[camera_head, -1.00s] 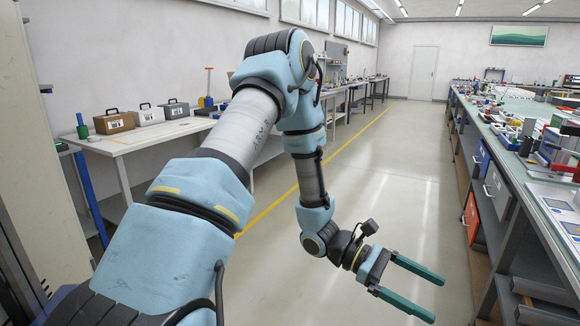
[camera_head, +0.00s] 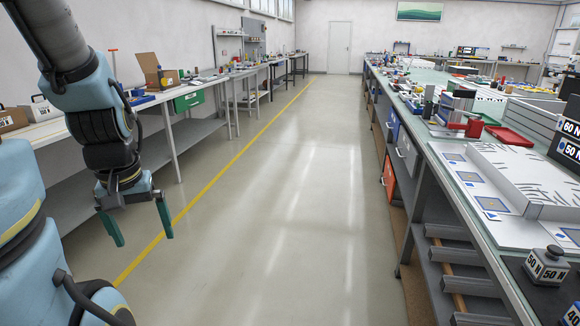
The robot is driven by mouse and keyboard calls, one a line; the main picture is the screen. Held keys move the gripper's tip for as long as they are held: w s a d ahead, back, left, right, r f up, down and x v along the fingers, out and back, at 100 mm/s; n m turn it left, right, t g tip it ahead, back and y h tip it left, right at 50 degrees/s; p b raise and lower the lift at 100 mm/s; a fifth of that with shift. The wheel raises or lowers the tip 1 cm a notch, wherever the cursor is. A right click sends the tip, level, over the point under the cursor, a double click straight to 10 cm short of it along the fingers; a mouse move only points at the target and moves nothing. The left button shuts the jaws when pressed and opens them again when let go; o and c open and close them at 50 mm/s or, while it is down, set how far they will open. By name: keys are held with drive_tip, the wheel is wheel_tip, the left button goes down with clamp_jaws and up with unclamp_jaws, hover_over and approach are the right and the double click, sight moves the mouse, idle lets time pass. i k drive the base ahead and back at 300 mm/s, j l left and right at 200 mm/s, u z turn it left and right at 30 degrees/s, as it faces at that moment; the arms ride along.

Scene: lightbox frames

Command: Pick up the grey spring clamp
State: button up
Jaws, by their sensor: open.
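I cannot pick out a grey spring clamp among the small, crowded things in view. My gripper (camera_head: 142,236) hangs at the left, over the floor beside the left bench. Its two green fingers point down and stand wide apart, with only floor showing between them. It is empty and apart from both benches. The long right bench (camera_head: 447,168) has a green top crowded with small tools and parts, too small at the far end to tell apart.
The left bench (camera_head: 50,130) holds boxes. The aisle floor (camera_head: 290,200) is clear between the benches.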

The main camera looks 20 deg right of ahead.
sight(543, 269)
drive_tip(key=k+l+z, duration=0.1)
drive_tip(key=l+z, duration=0.85)
drive_tip(key=l, duration=0.25)
